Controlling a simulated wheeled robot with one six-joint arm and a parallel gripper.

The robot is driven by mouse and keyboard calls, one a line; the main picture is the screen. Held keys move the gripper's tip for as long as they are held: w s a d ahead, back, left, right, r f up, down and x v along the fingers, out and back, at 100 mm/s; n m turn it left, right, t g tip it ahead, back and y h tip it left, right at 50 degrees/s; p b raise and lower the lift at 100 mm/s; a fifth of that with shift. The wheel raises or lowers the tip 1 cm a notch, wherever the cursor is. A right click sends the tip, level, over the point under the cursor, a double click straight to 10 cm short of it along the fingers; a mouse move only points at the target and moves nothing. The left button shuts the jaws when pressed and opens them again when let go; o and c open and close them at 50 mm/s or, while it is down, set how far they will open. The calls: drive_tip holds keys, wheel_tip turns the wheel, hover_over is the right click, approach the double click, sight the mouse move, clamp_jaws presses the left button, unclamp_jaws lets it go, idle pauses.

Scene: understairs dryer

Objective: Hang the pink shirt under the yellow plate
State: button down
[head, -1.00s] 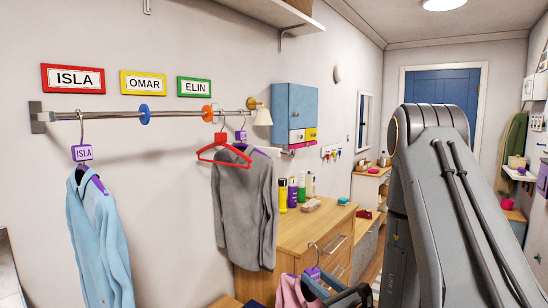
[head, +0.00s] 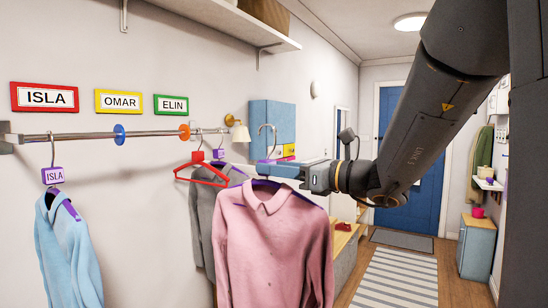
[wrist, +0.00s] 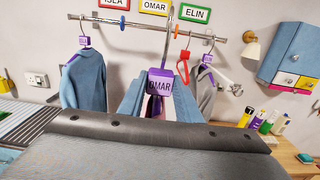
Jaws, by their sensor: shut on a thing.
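The pink shirt (head: 272,240) hangs upright on a purple hanger in the head view, clear of the rail (head: 80,136). My gripper (head: 268,170) is shut on the hanger at its neck, below the hook (head: 267,138). In the wrist view, the blue fingers flank a purple tag (wrist: 160,83) reading OMAR; the shirt is mostly hidden there. The yellow plate (head: 119,102), reading OMAR, is on the wall above the rail. Below it, the rail between the blue disc (head: 119,134) and the orange disc (head: 184,132) is empty. The held shirt is right of this stretch in the head view.
A blue shirt (head: 66,250) hangs left of the blue disc. An empty red hanger (head: 202,174) and a grey shirt (head: 201,225) hang right of the orange disc, the grey one partly behind the pink shirt. A shelf (head: 225,18) juts out above.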

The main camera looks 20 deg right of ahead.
drive_tip(key=shift+s+a+r, duration=0.15)
drive_tip(key=shift+s+r, duration=0.15)
drive_tip(key=shift+r, duration=0.35)
drive_tip(key=shift+s+a+r, duration=0.15)
drive_tip(key=shift+s+r, duration=0.15)
drive_tip(key=shift+r, duration=0.3)
drive_tip(key=f+b+x, duration=0.2)
drive_tip(key=b+x, duration=0.4)
drive_tip(key=x, duration=1.3)
drive_tip(key=f+b+x, duration=0.2)
drive_tip(key=b+x, duration=0.3)
drive_tip(key=x, duration=1.4)
drive_tip(key=shift+w+b, duration=0.15)
drive_tip(key=shift+b, duration=0.2)
drive_tip(key=shift+a+r, duration=0.1)
drive_tip(key=shift+a, duration=0.05)
